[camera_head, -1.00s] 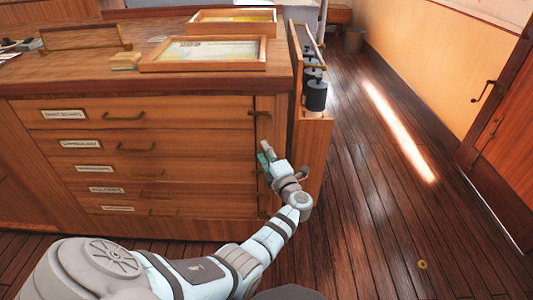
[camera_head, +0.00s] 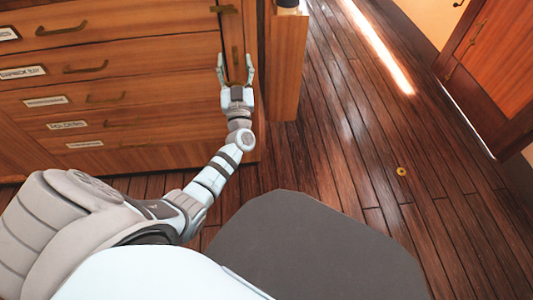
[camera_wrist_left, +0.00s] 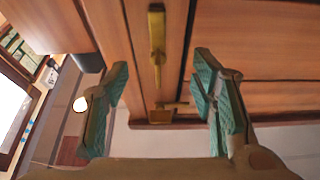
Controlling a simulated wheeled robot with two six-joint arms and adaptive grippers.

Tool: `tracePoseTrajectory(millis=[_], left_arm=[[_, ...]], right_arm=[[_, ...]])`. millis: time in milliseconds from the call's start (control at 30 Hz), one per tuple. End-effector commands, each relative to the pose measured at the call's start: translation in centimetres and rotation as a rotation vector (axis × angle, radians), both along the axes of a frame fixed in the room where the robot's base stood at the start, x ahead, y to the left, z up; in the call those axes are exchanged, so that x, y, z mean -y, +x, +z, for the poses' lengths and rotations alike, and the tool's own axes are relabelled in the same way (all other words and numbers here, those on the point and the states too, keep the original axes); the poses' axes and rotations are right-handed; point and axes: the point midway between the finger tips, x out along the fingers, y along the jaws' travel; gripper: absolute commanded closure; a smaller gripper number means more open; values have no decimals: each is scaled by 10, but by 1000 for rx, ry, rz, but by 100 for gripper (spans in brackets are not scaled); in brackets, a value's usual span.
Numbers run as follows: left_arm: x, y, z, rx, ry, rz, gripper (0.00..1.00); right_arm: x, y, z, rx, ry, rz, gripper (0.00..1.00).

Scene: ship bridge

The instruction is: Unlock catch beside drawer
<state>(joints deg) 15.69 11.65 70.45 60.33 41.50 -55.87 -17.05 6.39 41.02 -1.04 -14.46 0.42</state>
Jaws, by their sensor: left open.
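The wooden chest of drawers (camera_head: 110,90) has labelled drawers with brass handles. A narrow strip along its right edge bears brass catches. An upper catch (camera_head: 224,9) lies level, reaching left toward the drawer; it also shows in the left wrist view (camera_wrist_left: 170,105). A second catch (camera_head: 235,55) stands upright; it also shows in the left wrist view (camera_wrist_left: 157,35). My left gripper (camera_head: 235,62) is open and empty in front of the strip, its fingers on either side of the upright catch's line. I cannot tell whether it touches anything. My right gripper is not in view.
A wooden side panel (camera_head: 286,70) stands to the right of the strip. Plank floor (camera_head: 350,150) lies open to the right, with a small brass ring (camera_head: 401,171) on it. A wooden door (camera_head: 500,80) is at the far right.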

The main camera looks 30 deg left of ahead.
Motion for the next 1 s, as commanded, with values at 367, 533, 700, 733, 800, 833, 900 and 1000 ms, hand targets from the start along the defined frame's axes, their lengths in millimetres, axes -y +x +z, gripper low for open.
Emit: tracePoseTrajectory(millis=[367,533,700,733,800,833,900,1000], left_arm=[[65,-84,-38,-1,-17,1,48],[92,-88,-70,-78,-28,-120,48],[121,-82,-113,-227,-66,-291,48],[125,-82,-121,-257,-74,-317,48],[136,-84,-141,-326,-95,-378,48],[141,-85,-149,-356,-102,-400,48],[149,-89,-166,-418,-122,-443,48],[160,-97,-192,-512,-152,-498,48]], right_arm=[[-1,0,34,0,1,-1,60],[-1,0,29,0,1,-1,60],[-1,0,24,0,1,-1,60],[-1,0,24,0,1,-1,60],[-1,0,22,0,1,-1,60],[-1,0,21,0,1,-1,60],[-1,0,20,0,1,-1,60],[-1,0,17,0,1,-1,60]])
